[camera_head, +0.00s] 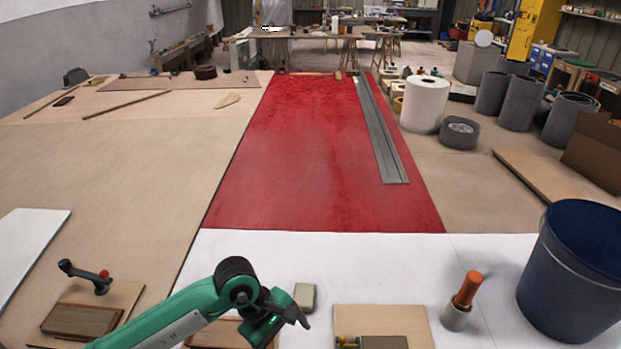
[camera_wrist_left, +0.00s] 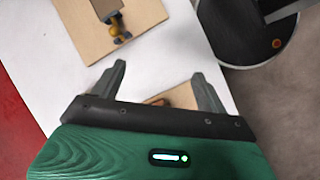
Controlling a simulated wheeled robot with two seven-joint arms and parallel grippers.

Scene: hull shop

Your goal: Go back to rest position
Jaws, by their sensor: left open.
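My left gripper (camera_head: 283,322) hangs over the near white part of the work surface in the head view, at the end of the green arm. In the left wrist view my left gripper (camera_wrist_left: 160,75) has its two dark fingers spread wide, with nothing held between them. Beyond the fingers lie a pale wooden board (camera_wrist_left: 84,42) with a brown block and yellow knob on it, and part of another board (camera_wrist_left: 180,97). My right gripper is in neither view.
A small tan block (camera_head: 305,296) lies just right of my left gripper. An orange-handled tool (camera_head: 466,290) stands in a grey cup, left of a dark blue bucket (camera_head: 577,275). A red-knobbed tool (camera_head: 86,275) is at left. The red panel (camera_head: 310,160) is mostly clear.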

